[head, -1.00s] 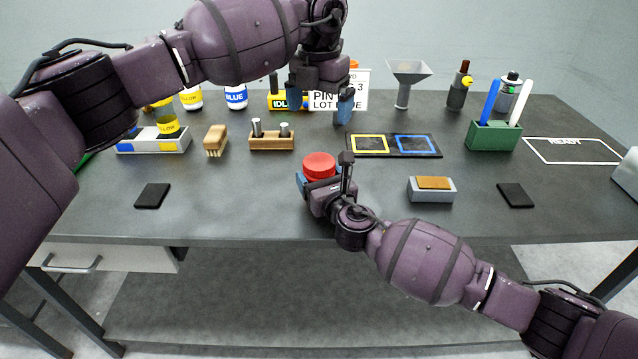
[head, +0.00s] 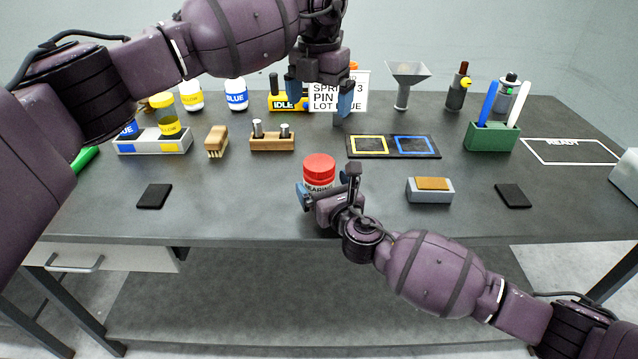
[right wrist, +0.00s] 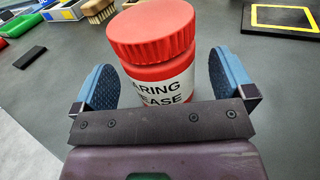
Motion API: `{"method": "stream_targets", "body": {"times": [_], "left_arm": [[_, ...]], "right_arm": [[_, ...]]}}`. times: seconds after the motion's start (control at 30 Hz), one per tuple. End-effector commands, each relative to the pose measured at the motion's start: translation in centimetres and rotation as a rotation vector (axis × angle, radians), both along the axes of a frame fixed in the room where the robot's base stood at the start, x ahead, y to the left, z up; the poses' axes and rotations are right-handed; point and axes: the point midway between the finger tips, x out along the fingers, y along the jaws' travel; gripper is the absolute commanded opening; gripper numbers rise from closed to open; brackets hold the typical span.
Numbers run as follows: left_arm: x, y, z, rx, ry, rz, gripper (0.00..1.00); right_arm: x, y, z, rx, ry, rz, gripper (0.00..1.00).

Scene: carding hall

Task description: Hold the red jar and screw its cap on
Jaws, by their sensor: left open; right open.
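The red jar (head: 320,184) stands upright on the table, with a white label and its red cap (head: 319,163) sitting on top. The jar (right wrist: 163,88) and cap (right wrist: 151,31) fill the middle of the right wrist view. My right gripper (head: 327,189) is open, low at the jar, with one blue finger on each side; in the right wrist view (right wrist: 172,92) gaps show between the fingers and the jar. My left gripper (head: 319,98) is open and empty, above and behind the jar, fingers pointing down. Whether the cap is tight cannot be told.
Behind the jar are a wooden block with pegs (head: 272,141), a brush (head: 216,141) and a black tray with yellow and blue squares (head: 392,146). A grey block with a tan top (head: 430,190) stands at right. A green holder (head: 491,137) stands farther back.

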Motion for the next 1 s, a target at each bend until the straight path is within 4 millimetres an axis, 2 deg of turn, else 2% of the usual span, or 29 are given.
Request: {"method": "stream_targets", "body": {"times": [0.03, 0.1, 0.4, 0.6, 1.0], "left_arm": [[-0.2, 0.0, 1.3, 0.000, -0.013, 0.000, 1.00], [-0.3, 0.0, 2.2, -0.001, -0.021, 0.000, 1.00], [-0.7, 0.0, 4.2, 0.000, -0.039, 0.000, 1.00], [-0.7, 0.0, 4.5, 0.000, -0.043, 0.000, 1.00], [-0.7, 0.0, 4.4, -0.001, -0.043, 0.000, 1.00]], "right_arm": [[-0.9, -0.4, 0.5, 0.001, -0.004, 0.001, 1.00], [-2.1, -1.0, 0.5, 0.000, -0.004, 0.001, 1.00], [-6.2, -2.8, 0.2, 0.000, -0.002, 0.000, 1.00], [-7.2, -3.2, 0.1, 0.000, -0.001, 0.001, 1.00], [-7.2, -3.2, 0.1, 0.000, -0.001, 0.001, 1.00]]}}
